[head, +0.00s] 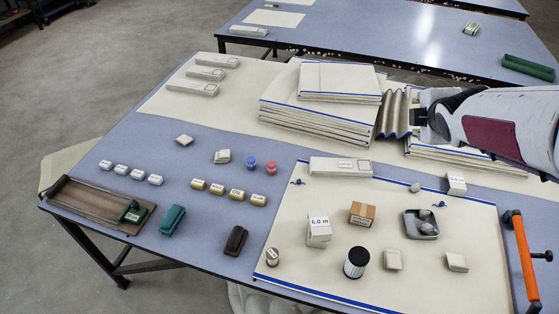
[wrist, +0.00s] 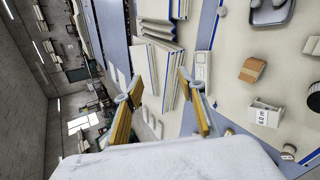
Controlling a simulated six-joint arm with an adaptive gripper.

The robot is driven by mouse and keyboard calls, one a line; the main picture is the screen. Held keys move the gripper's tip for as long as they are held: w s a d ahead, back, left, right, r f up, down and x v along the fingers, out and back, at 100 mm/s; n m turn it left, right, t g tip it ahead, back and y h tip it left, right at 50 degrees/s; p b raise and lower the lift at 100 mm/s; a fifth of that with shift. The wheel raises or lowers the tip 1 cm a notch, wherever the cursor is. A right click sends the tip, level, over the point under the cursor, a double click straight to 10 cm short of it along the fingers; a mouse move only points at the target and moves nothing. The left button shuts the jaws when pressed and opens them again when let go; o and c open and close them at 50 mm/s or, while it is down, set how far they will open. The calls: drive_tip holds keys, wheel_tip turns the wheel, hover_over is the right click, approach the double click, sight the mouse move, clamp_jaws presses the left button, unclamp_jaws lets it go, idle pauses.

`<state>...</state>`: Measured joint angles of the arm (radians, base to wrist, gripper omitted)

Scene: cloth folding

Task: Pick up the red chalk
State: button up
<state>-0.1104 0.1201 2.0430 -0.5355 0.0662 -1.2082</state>
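A small red piece (head: 270,168), which looks like the red chalk, stands on the blue table just right of a similar blue piece (head: 251,162). I cannot make out the red piece in the wrist view. My gripper (head: 416,118) is at the right, by the pleated cloth (head: 394,112) and well away from the red piece. In the wrist view my gripper (wrist: 160,78) has its two yellow-padded fingers wide apart, with nothing held between them. The head view shows the fingers only partly.
Folded cloth stacks (head: 318,115) lie behind the red piece. Several yellowish blocks (head: 217,188) sit in front and left. A long pale block (head: 340,167) lies to its right. A cream mat (head: 300,265) holds boxes, a spool (head: 356,262) and a grey tray (head: 421,224).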

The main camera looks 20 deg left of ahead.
drive_tip(key=w+a+f+n+y, duration=0.3)
drive_tip(key=w+a+f+n, duration=0.4)
drive_tip(key=w+a+n, duration=0.1)
drive_tip(key=n+g+y, duration=0.6)
drive_tip(key=n+y, duration=0.3)
drive_tip(key=n, duration=1.2)
approach(274, 166)
drive_tip(key=shift+a+f, duration=0.15)
drive_tip(key=shift+a, duration=0.4)
drive_tip(key=shift+a+f, duration=0.15)
drive_tip(key=shift+a, duration=0.35)
drive_tip(key=shift+x, duration=1.35)
drive_tip(key=shift+w, duration=0.1)
drive_tip(key=shift+m, duration=0.3)
drive_tip(key=shift+d+f+x, duration=0.1)
drive_tip(key=shift+f+x, duration=0.05)
drive_tip(key=shift+x, duration=1.15)
drive_tip(key=shift+d+f+x, duration=0.1)
drive_tip(key=shift+f+x, duration=0.05)
drive_tip(key=shift+x, duration=1.1)
